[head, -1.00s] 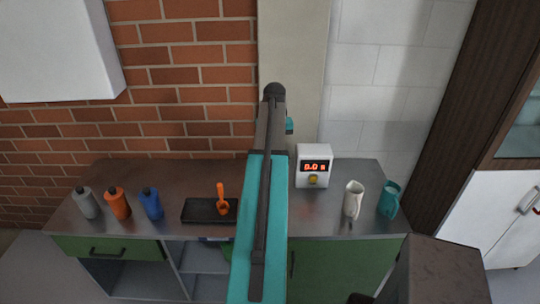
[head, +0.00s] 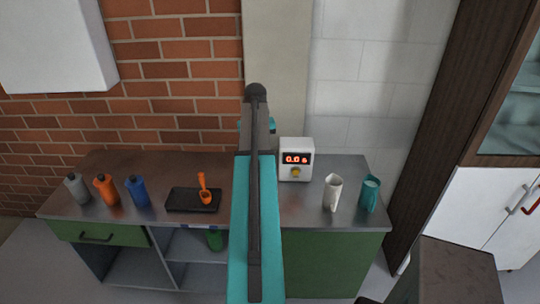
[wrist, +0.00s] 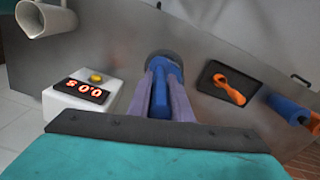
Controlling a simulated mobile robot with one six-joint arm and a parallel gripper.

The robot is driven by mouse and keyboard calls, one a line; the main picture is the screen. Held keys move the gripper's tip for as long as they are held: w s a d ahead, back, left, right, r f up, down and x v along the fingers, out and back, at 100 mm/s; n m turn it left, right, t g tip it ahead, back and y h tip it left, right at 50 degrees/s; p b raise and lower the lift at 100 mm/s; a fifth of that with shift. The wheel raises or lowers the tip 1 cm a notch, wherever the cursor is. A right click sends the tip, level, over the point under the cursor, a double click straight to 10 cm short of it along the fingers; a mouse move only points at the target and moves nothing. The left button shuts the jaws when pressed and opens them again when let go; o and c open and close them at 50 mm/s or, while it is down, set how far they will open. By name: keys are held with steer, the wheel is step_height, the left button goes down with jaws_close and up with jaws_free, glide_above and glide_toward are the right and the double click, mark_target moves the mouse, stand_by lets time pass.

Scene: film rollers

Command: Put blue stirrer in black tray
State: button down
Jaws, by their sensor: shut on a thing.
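In the wrist view, my gripper (wrist: 165,76) is shut on the blue stirrer (wrist: 160,100), which sits between its two greyish-purple fingers. A dark round part shows at the stirrer's far end, over the counter; I cannot tell how high it is. The black tray (head: 178,206) lies flat on the counter, left of my arm in the head view. It is to the right of my gripper in the wrist view (wrist: 212,76), apart from it. An orange stirrer (head: 204,190) lies in the tray. In the head view my arm hides the gripper and blue stirrer.
Grey (head: 77,189), orange (head: 106,190) and blue (head: 137,191) bottles stand left of the tray. A white timer (head: 296,159), a white jug (head: 332,193) and a teal jug (head: 369,193) stand on the right. The counter (head: 160,168) has bare room behind the tray.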

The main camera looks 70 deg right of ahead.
steer(key=w+a+f+n+b, duration=0.3)
steer(key=w+a+n, duration=0.1)
steer(key=w+a, duration=1.05)
steer(key=w+a+f+n+b, duration=0.3)
steer(key=w+a+b, duration=0.1)
steer(key=w+a, duration=1)
steer(key=w+a+f+n+b, duration=0.1)
steer(key=a+n, duration=0.4)
steer(key=a, duration=1.2)
steer(key=w+a+f+n+b, duration=0.2)
steer(key=a+f+n+b, duration=0.1)
steer(key=a, duration=1.4)
steer(key=shift+a+f+n+b, duration=0.4)
steer(key=shift+n+b, duration=0.05)
steer(key=shift+n, duration=0.45)
steer(key=shift+s, duration=0.15)
